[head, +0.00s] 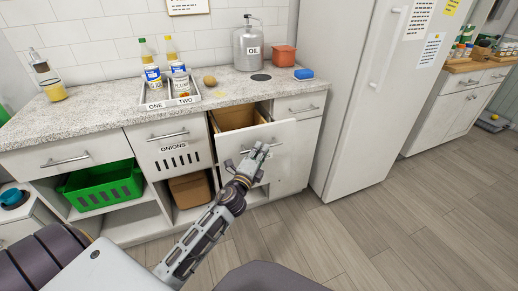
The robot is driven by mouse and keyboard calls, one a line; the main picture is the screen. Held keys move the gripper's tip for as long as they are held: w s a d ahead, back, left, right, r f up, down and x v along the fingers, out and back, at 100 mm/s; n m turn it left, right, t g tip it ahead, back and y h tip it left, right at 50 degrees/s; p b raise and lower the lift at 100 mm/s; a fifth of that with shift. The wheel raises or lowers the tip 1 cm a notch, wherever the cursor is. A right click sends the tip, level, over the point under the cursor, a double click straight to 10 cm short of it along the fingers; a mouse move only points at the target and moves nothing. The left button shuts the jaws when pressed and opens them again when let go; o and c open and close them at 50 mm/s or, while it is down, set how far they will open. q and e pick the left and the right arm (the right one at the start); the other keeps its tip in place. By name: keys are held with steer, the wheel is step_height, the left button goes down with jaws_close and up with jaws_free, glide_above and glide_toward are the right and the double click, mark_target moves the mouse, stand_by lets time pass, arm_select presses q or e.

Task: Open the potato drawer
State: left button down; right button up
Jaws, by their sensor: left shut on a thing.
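A white drawer (284,133) in the counter to the right of the ONIONS drawer stands pulled out, showing its brown, empty-looking interior (237,117). My left gripper (261,149) is at the drawer's front and is shut on its bar handle (276,143). The gripper covers much of the handle and the middle of the front, so I cannot read any label there. My right gripper is not in view.
The ONIONS drawer (165,135) is shut, with slots in its front. A green basket (103,187) and a brown box (189,190) sit on lower shelves. A white fridge (345,100) stands to the right. The wooden floor in front is clear.

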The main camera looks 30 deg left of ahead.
arm_select(q)
steer(key=c, duration=1.5)
jaws_free()
steer(key=shift+s+f, duration=0.1)
steer(key=shift+s, duration=0.05)
steer(key=shift+s+d+f, duration=0.15)
steer(key=shift+s+f, duration=0.1)
steer(key=shift+s, duration=1.65)
steer(key=shift+s+d+f, duration=0.15)
steer(key=shift+s+f, duration=0.15)
steer(key=shift+s, duration=1.65)
steer(key=shift+s+d+f, duration=0.15)
steer(key=shift+s+f, duration=0.1)
steer(key=shift+s, duration=1.65)
steer(key=shift+a, duration=0.1)
